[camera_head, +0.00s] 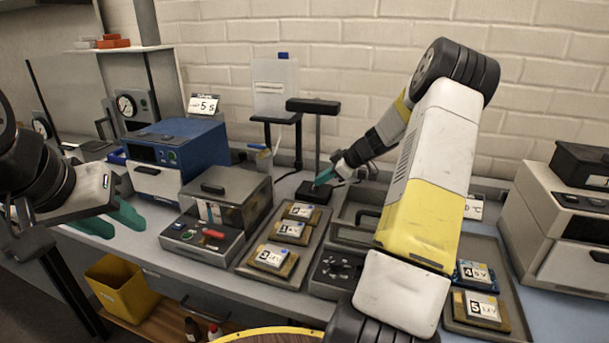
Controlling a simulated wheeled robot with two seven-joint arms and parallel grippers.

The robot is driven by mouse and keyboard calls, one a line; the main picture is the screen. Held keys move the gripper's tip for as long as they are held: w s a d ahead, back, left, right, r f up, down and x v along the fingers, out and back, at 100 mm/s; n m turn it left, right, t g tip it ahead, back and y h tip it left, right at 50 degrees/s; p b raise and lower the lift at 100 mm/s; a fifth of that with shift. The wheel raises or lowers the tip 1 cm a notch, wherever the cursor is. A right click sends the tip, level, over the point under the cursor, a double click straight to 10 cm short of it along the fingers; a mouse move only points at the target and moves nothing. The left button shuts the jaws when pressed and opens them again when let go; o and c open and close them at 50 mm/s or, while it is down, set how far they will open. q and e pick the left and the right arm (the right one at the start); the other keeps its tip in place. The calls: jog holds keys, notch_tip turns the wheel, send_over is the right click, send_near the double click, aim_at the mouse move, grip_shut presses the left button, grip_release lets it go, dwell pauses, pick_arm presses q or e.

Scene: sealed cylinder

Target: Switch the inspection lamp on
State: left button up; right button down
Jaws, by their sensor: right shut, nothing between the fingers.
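The inspection lamp (317,145) stands at the back of the bench, with a dark bar-shaped head on a thin post and a black base (313,193). No glow shows from its head. My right gripper (322,180) reaches in from the right with its teal fingertips shut and empty, just above or touching the lamp's base; I cannot tell which. The fingers hide part of the base, and I cannot make out a switch. My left gripper (112,222) is open and empty at the left, over the bench's front edge, far from the lamp.
A grey machine with a red handle (215,210) stands left of the lamp, beside a tray (250,262) of numbered samples. A blue box instrument (175,148) is behind. My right arm covers part of the right trays. A yellow bin (120,287) sits below.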

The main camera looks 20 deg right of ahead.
jog(key=shift+w+d+f+m+g, duration=0.2)
jog(key=shift+f+m+g, duration=0.1)
jog(key=shift+f+g, duration=0.1)
jog(key=shift+a, duration=0.1)
jog(key=shift+s, duration=0.1)
